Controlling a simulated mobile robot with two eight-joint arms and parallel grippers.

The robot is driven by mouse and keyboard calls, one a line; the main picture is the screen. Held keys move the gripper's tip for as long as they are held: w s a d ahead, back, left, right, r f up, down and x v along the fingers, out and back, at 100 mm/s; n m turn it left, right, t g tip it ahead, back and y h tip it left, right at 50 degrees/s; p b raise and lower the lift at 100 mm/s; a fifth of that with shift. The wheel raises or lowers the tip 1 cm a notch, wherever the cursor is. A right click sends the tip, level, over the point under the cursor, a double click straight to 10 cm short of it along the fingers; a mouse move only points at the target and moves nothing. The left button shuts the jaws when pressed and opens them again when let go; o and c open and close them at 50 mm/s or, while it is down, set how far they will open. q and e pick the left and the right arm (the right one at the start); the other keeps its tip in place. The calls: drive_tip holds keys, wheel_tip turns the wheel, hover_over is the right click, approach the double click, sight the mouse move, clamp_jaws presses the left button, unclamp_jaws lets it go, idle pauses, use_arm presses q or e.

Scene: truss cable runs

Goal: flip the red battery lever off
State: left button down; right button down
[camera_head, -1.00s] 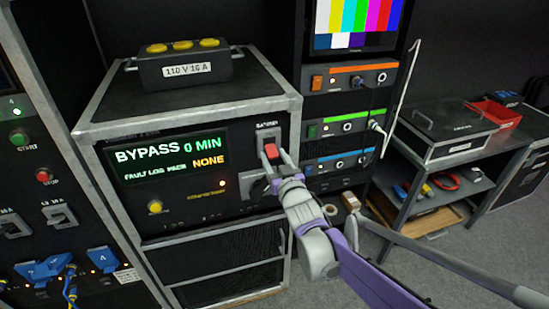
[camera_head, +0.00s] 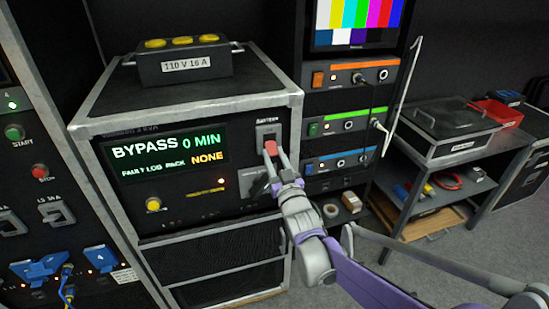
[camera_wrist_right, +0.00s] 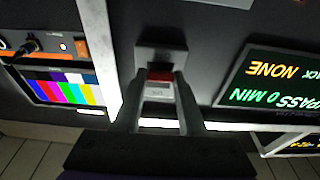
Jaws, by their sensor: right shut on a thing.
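The red battery lever (camera_head: 271,147) sits on a grey switch plate (camera_head: 268,130) at the right of the UPS front panel, under a "BATTERY" label. My right gripper (camera_head: 272,156) is shut on the lever's red handle, with a finger on either side. In the right wrist view the red handle (camera_wrist_right: 160,75) shows between the two fingers, in front of the grey plate (camera_wrist_right: 160,52). The panel display (camera_head: 165,157) reads "BYPASS 0 MIN", "FAULT LOG PACK NONE". My left gripper is not in view.
A second grey switch (camera_head: 253,183) lies just below the lever, partly behind my gripper. A box with yellow caps (camera_head: 183,62) stands on top of the cabinet. A rack with coloured panels (camera_head: 345,110) and a monitor stands at the right. A shelf table (camera_head: 440,165) is farther right.

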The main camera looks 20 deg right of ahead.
drive_tip(key=shift+c, duration=2.4)
unclamp_jaws()
drive_tip(key=s+f, duration=0.2)
drive_tip(key=s, duration=0.8)
drive_tip(key=shift+s+d+b, duration=0.2)
drive_tip(key=shift+s+b, duration=0.1)
drive_tip(key=s+f+g+p, duration=0.2)
drive_tip(key=s+g, duration=0.3)
drive_tip(key=s, duration=0.3)
drive_tip(key=s+f+g+p, duration=0.2)
drive_tip(key=s+f+g, duration=0.3)
drive_tip(key=s, duration=0.3)
drive_tip(key=s+f+g+p, duration=0.2)
drive_tip(key=s+f+g, duration=0.2)
drive_tip(key=s, duration=0.4)
drive_tip(key=shift+s+a+f+g+h, duration=0.15)
drive_tip(key=shift+f+g+h, duration=0.05)
drive_tip(key=shift+g+h, duration=0.2)
